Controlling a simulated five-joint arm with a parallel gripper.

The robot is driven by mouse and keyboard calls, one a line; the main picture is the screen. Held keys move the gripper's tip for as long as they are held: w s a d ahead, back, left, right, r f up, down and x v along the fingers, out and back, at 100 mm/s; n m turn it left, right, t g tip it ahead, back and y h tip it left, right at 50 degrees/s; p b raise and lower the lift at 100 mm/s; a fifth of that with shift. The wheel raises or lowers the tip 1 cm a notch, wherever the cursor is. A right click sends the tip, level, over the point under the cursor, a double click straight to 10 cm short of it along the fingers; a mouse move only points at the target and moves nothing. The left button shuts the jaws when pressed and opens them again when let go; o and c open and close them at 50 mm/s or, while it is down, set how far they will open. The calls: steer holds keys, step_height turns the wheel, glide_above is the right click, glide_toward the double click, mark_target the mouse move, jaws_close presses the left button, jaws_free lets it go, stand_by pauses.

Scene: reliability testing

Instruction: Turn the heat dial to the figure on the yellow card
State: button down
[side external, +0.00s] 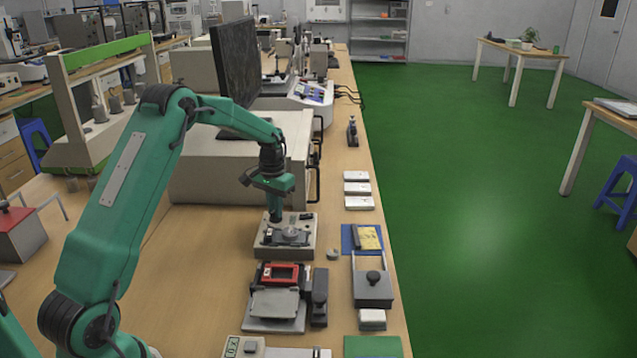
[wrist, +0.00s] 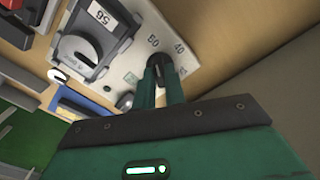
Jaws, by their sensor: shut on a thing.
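The heat dial is a small dark knob (wrist: 157,70) on the pale top plate of a squat box (side external: 268,252), seen in the wrist view. My gripper (wrist: 160,74) points down with both green fingers closed on the knob. In the side view my gripper (side external: 275,216) reaches the box's back left corner, where the knob is hidden. The yellow card (side external: 370,238) lies on a blue mat (side external: 348,239) to the right; its figure is too small to read.
A grey fixture with a round disc (wrist: 75,50) sits on the box beside the dial. A red-framed device (side external: 280,275) and a black-knobbed block (side external: 373,286) stand in front. A large beige cabinet (side external: 225,180) is close behind. White blocks (side external: 357,188) line the right edge.

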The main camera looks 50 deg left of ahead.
steer(key=c, duration=1.6)
jaws_free()
steer(key=shift+r, duration=0.1)
steer(key=shift+r, duration=2.2)
